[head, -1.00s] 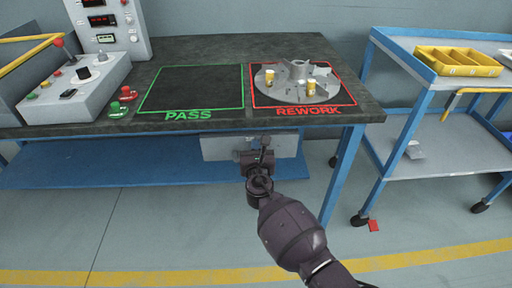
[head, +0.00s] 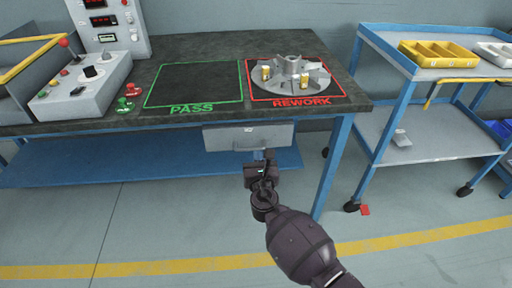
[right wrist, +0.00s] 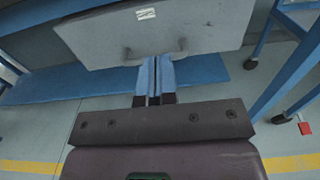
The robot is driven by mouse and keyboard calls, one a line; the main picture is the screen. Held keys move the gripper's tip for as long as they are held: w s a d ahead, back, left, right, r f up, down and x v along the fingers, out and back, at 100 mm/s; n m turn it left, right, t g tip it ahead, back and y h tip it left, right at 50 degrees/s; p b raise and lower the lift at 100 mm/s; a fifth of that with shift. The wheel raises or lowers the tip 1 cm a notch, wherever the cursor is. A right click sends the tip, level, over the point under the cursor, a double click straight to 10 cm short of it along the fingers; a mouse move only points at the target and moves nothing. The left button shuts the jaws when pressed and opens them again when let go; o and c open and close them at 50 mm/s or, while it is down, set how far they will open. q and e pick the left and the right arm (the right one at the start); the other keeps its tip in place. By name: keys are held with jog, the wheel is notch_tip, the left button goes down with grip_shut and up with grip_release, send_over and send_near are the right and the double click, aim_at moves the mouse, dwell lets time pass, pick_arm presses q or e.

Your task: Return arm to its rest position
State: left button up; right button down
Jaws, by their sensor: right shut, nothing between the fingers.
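My right arm comes in from the bottom right of the head view. Its gripper (head: 264,156) is in front of the bench, below the tabletop and near the drawer (head: 240,136). In the right wrist view the two blue-grey fingers (right wrist: 155,78) are together with nothing between them, and the drawer front (right wrist: 150,35) is beyond them. I cannot tell the exact gap to the drawer. My left gripper is not in view.
The bench (head: 215,45) carries a finned wheel (head: 290,75) with small yellow parts in the REWORK square. The PASS square (head: 195,85) is empty. A control box (head: 85,85) stands left. A blue cart (head: 430,150) with a yellow bin (head: 438,55) stands right.

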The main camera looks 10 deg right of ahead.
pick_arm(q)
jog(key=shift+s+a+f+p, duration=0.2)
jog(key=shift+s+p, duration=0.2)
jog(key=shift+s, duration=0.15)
pick_arm(e)
jog(key=shift+s, duration=2.4)
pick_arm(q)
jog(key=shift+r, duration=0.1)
